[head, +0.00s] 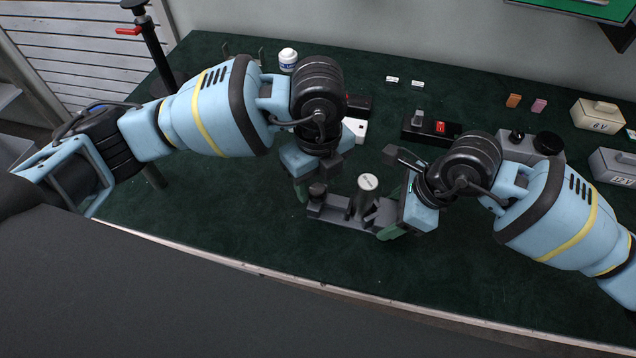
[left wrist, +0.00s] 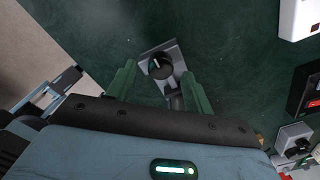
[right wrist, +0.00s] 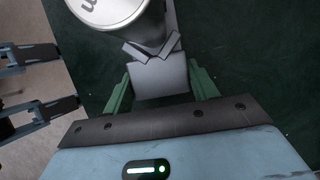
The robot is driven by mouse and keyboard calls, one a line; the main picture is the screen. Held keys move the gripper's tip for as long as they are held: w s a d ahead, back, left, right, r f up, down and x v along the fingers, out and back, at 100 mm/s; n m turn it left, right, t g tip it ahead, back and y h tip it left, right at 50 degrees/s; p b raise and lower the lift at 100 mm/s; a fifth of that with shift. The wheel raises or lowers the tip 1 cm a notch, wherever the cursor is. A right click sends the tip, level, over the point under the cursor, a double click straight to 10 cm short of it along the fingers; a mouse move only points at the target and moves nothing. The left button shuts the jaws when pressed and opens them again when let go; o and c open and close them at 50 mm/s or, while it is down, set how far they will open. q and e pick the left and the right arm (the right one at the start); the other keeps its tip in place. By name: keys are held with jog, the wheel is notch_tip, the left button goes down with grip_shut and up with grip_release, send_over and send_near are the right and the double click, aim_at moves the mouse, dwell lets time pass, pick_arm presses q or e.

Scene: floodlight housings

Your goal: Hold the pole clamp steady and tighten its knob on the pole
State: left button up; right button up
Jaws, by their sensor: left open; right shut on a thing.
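The grey pole clamp (head: 340,221) lies on the dark green bench mat, with the short pole (head: 368,184) and its pale round cap standing at its middle. The pole's cap also shows at the top of the right wrist view (right wrist: 105,8). The clamp's black knob (head: 317,189) is at its left end; in the left wrist view the knob (left wrist: 160,66) carries a white pointer line. My left gripper (left wrist: 158,72) is open above the knob, its green fingers on either side and apart from it. My right gripper (right wrist: 160,78) is shut on the clamp's grey right end.
The front mat is clear.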

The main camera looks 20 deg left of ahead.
pick_arm(q)
jog(key=shift+f, duration=0.9)
jog(key=c, duration=1)
